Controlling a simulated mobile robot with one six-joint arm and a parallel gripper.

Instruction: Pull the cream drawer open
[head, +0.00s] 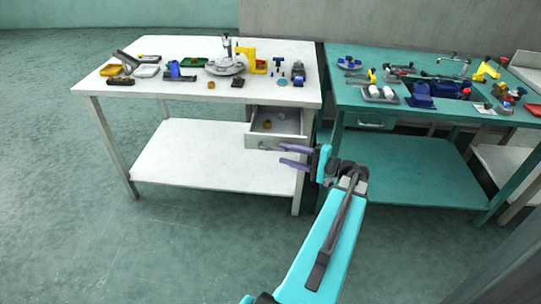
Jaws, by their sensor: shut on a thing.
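The cream drawer (251,140) sits under the right end of the cream workbench. It is pulled partly out, and its inside shows with a small yellow-orange item and other small things in it. My gripper (282,154), with two purple fingers, is at the drawer's front, toward its right side. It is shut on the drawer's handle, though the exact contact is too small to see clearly.
The cream workbench (150,82) carries trays, tools and a round pump part on top, with an empty lower shelf. A green workbench (400,165) with a closed drawer (371,122) and many parts stands close at the right. The floor in front is clear.

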